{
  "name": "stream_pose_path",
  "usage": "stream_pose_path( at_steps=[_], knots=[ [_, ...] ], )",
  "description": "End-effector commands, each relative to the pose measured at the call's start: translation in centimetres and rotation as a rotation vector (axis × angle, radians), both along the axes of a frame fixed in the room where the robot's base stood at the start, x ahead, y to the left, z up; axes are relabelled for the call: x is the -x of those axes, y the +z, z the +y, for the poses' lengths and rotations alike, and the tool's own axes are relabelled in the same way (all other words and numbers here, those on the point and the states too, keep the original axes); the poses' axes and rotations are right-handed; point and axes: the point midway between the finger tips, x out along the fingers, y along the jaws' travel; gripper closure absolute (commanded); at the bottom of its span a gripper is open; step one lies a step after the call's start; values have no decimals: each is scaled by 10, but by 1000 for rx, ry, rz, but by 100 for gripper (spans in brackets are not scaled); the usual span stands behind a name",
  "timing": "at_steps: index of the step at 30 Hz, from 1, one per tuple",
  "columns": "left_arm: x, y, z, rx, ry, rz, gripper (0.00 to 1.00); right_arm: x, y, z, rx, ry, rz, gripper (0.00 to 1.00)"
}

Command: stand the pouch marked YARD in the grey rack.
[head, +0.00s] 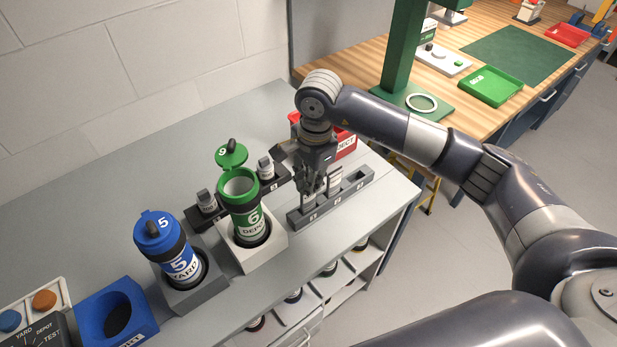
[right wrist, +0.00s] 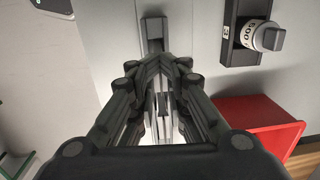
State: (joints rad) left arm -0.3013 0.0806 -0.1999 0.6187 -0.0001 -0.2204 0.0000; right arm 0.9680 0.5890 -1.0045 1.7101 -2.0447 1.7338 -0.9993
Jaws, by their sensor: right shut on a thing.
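The grey rack (head: 325,209) stands on the bench, with slots numbered 1, 2 and 3. My right gripper (head: 310,188) is over the slot 1 end, pointing down and shut on a pale pouch (head: 308,202). The pouch is upright at slot 1; its marking is not readable, and I cannot tell how deep it sits. In the right wrist view the fingers (right wrist: 160,95) close around a pale strip. Another white pouch (head: 335,178) stands in the middle slot. The slot at the 3 end looks empty. My left gripper is not in view.
A green DEPOT carrier (head: 243,205) and a blue YARD carrier (head: 168,245) stand in holders to the left. A red reject bin (head: 345,146) is just behind the rack. The bench edge is right of the rack.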

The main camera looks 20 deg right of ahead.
Motion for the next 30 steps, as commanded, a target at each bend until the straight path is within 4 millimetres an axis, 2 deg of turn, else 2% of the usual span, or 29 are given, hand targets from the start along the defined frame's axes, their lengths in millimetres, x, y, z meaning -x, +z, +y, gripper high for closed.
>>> stream_pose_path(
  at_steps=[8, 9, 12, 25, 26, 30],
  knots=[
    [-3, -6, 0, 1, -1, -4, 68, 0, -4, 0, 0, 0, -1, 100],
    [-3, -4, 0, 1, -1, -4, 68, 0, -3, 0, 0, 0, -1, 81],
    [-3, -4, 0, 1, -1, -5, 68, 0, -3, 0, 0, 0, 0, 62],
    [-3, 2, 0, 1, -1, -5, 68, 0, 3, 0, -1, 0, 1, 62],
    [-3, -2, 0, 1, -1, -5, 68, -1, 4, 0, -1, 0, -3, 62],
    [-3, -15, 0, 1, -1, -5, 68, 0, 28, -2, 0, 1, -7, 62]
  ],
)
